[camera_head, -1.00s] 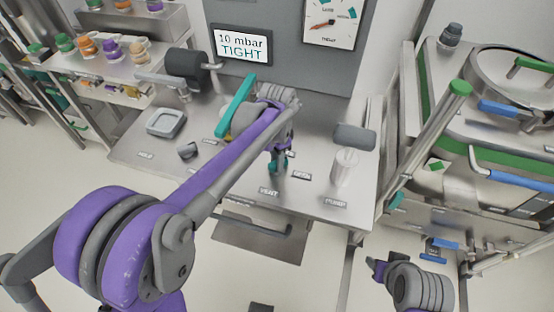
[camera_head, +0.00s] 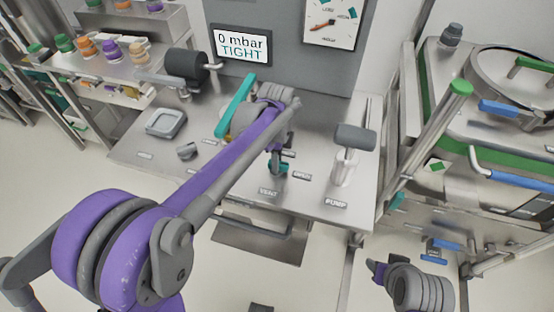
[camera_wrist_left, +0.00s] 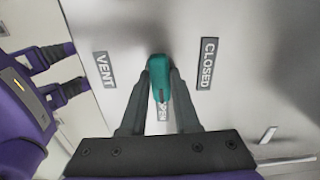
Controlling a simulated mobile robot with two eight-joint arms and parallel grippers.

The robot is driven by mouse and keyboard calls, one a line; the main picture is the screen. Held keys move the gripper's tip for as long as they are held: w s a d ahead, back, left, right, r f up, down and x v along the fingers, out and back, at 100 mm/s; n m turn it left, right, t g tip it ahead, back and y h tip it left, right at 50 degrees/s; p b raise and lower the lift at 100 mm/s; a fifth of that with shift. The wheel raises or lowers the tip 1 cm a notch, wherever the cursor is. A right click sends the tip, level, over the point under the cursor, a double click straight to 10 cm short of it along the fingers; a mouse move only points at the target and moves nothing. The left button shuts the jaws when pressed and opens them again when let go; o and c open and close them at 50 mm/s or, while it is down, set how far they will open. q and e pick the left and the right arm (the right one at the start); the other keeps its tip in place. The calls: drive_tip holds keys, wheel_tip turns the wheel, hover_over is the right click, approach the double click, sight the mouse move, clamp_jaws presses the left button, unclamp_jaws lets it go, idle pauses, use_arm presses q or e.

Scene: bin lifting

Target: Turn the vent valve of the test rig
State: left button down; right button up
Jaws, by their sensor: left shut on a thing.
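The vent valve's teal handle (camera_wrist_left: 158,78) sits between the two fingers of my left gripper (camera_wrist_left: 160,75) in the left wrist view, and the gripper is shut on it. The handle lies in line with the OPEN label (camera_wrist_left: 163,112), between the VENT label (camera_wrist_left: 104,69) and the CLOSED label (camera_wrist_left: 206,63). In the head view the handle (camera_head: 278,170) shows low on the bench behind the VENT label (camera_head: 269,192); my left arm hides part of the area. The display (camera_head: 241,45) reads 0 mbar, TIGHT. My right gripper (camera_head: 376,270) is at the lower right, away from the rig; its jaws are unclear.
The steel bench (camera_head: 225,185) carries a pump (camera_head: 345,170) with a dark handle at right and a grey tray (camera_head: 166,122) at left. A dial gauge (camera_head: 332,22) hangs on the back panel. A green-railed cart (camera_head: 430,140) stands close at the right.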

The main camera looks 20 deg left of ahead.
use_arm(q)
drive_tip(key=shift+m, duration=0.3)
drive_tip(key=c, duration=0.6)
unclamp_jaws()
drive_tip(key=shift+c, duration=0.2)
wheel_tip(320, 180, up, 11)
drive_tip(key=shift+p, duration=0.4)
drive_tip(key=shift+f, duration=0.1)
drive_tip(key=s+a+f+n+t, duration=0.1)
drive_tip(key=s+f+n, duration=0.2)
drive_tip(key=s+n, duration=0.3)
drive_tip(key=s+a+f+n+t+p, duration=0.1)
drive_tip(key=s+a+f+n+t, duration=0.1)
drive_tip(key=s+n, duration=0.4)
drive_tip(key=s+a+f+n+t+p, duration=0.1)
drive_tip(key=s+f+n+t, duration=0.1)
drive_tip(key=s+n, duration=0.4)
drive_tip(key=s+f, duration=0.1)
drive_tip(key=s, duration=0.1)
drive_tip(key=shift+s+a+f+n, duration=0.3)
drive_tip(key=shift+s+a+f, duration=0.05)
drive_tip(key=shift+s+a, duration=0.05)
